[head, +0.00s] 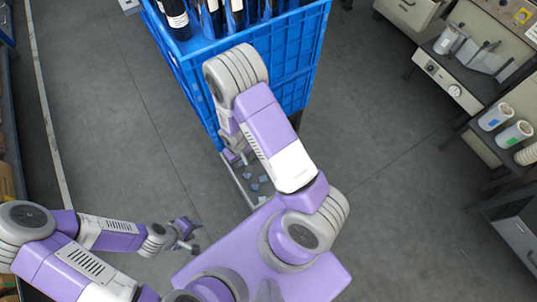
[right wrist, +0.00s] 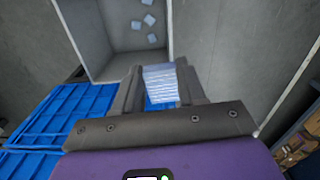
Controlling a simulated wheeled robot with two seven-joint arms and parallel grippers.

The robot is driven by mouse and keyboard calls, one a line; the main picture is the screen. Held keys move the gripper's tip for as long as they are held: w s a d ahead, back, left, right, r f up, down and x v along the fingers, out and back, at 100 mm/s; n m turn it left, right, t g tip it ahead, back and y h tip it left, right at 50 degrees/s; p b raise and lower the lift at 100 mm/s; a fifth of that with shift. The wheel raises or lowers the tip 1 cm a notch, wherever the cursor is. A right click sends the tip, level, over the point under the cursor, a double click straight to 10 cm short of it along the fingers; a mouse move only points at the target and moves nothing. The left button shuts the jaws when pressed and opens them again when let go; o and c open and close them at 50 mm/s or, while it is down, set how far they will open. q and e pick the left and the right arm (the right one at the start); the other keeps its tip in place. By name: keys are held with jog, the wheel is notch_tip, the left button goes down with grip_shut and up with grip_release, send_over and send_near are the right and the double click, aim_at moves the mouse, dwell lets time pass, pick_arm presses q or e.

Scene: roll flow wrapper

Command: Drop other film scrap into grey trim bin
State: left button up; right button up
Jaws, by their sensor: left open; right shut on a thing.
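My right gripper (right wrist: 160,92) is shut on a pale blue-white, striped piece of film scrap (right wrist: 160,82). The grey trim bin (right wrist: 86,32) is just beyond the fingertips in the right wrist view, with several small bluish scraps on its floor. In the head view the bin's pale rim (head: 237,184) shows beside the blue crate, partly hidden by my right arm. My right gripper (head: 234,156) is near the bin's far end there; the held scrap cannot be made out. My left gripper (head: 190,238) is open and empty, left of my base.
A large blue crate (head: 205,70) holding dark rolls stands behind the bin; its blue side also shows in the right wrist view (right wrist: 50,118). Beige machines with white rolls (head: 515,134) line the right side. Grey floor is clear at left and right.

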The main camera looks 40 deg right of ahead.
jog(key=shift+w+d+f, duration=0.15)
jog(key=shift+d+f, duration=0.25)
jog(key=shift+f, duration=0.2)
jog(key=d+f+m+b, duration=0.1)
jog(key=d+f+b, duration=0.4)
jog(key=f, duration=0.6)
jog(key=d+f+m+b, duration=0.1)
jog(key=d+f+b, duration=0.4)
jog(key=d+f, duration=0.3)
notch_tip(320, 180, down, 3)
jog(key=shift+w+f+b, duration=0.1)
jog(key=shift+w+b, duration=0.15)
jog(key=shift+b, duration=0.05)
jog(key=o, duration=1.1)
